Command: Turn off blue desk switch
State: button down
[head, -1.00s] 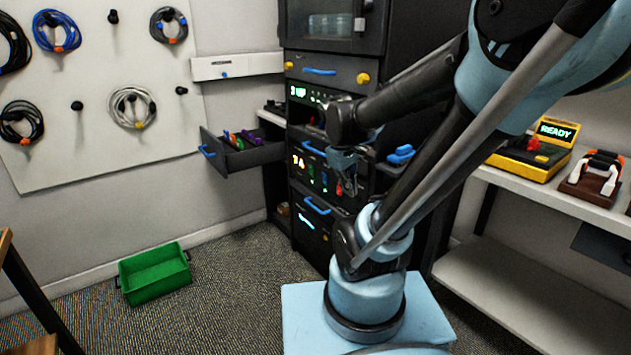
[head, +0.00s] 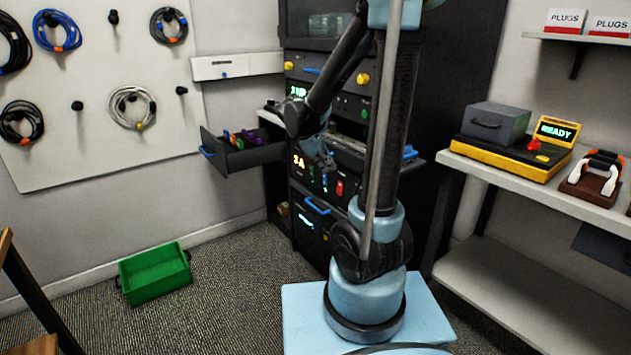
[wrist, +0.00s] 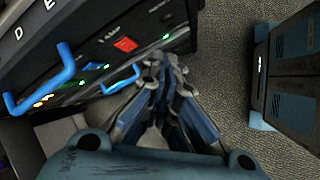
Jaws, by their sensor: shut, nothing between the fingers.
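A small blue switch (head: 325,180) sits on the black rack panel, between a green switch (head: 311,172) and a red switch (head: 339,187), right of the lit "3A" display. I cannot tell its on or off position. My gripper (head: 328,165) is in front of the rack, just above these switches in the head view. In the wrist view, the gripper's fingers (wrist: 166,68) are together with nothing held, beside the panel.
Blue handles (wrist: 60,80) stick out from the rack. An open drawer (head: 245,158) with coloured items juts out left of the rack. A green bin (head: 153,273) is on the floor. A shelf (head: 545,182) at right holds a yellow "READY" unit (head: 505,158).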

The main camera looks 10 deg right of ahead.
jog(key=w+a+f+n+t+h, duration=0.2)
jog(key=w+a+f+n+h, duration=0.1)
jog(key=w+a+f+n, duration=0.5)
jog(key=shift+w+a+f+n, duration=0.4)
jog(key=shift+w+a+f, duration=0.35)
jog(key=shift+w+a, duration=1.55)
jog(key=shift+w+d, duration=0.45)
send_near(324, 182)
jog(key=shift+x, duration=2.2)
jog(key=shift+a+f, duration=0.1)
